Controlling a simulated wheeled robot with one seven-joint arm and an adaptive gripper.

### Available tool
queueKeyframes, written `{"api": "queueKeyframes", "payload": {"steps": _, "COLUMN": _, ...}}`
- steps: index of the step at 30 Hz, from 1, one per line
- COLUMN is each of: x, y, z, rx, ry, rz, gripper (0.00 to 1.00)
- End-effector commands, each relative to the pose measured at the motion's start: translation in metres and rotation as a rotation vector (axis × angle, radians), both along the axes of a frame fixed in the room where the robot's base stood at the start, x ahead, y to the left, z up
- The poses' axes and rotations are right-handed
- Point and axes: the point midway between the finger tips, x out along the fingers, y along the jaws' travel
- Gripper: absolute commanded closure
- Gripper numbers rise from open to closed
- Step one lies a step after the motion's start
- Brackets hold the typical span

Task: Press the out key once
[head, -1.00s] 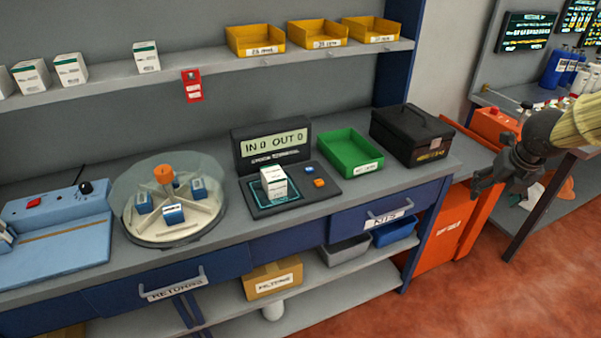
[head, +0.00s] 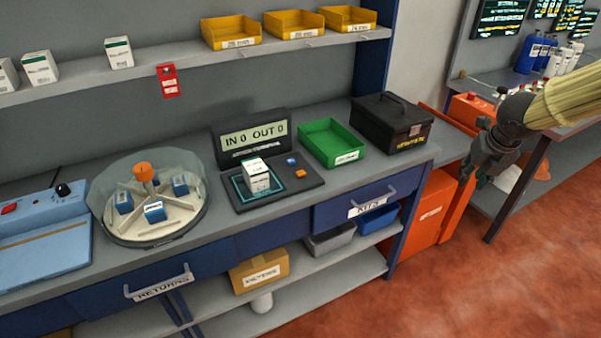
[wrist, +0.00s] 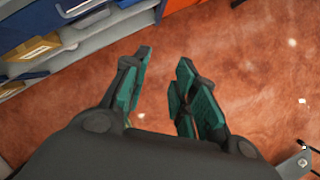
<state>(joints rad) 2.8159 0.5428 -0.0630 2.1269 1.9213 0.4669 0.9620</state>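The counting device (head: 296,197) lies on the bench, with a display (head: 252,139) behind it reading "IN 0 OUT 0". Two small keys sit on its right part: a blue key (head: 291,161) and an orange key (head: 300,174). Their labels are too small to read, so I cannot tell which is the out key. A white box (head: 255,176) stands on the device's lit pad. My gripper (head: 467,178) hangs at the right of the head view, beyond the bench's right end and far from the keys. In the wrist view my gripper (wrist: 158,95) is open and empty above the red floor.
A green tray (head: 350,159) and a black case (head: 397,150) stand right of the device. A round domed carousel (head: 150,236) stands left of it. A shelf (head: 190,58) with yellow bins runs above. An orange cabinet (head: 430,212) stands beside the bench's right end.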

Motion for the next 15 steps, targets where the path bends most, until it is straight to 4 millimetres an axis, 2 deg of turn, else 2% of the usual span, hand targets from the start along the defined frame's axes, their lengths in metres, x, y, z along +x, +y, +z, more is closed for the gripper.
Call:
{"api": "queueKeyframes", "payload": {"steps": 1, "x": 0.0, "y": 0.0, "z": 0.0, "rx": 0.0, "ry": 0.0, "rz": 0.0, "gripper": 0.87}}
{"api": "queueKeyframes", "payload": {"steps": 3, "x": 0.0, "y": 0.0, "z": 0.0, "rx": 0.0, "ry": 0.0, "rz": 0.0, "gripper": 1.0}}
{"api": "queueKeyframes", "payload": {"steps": 15, "x": 0.0, "y": 0.0, "z": 0.0, "rx": 0.0, "ry": 0.0, "rz": 0.0, "gripper": 1.0}}
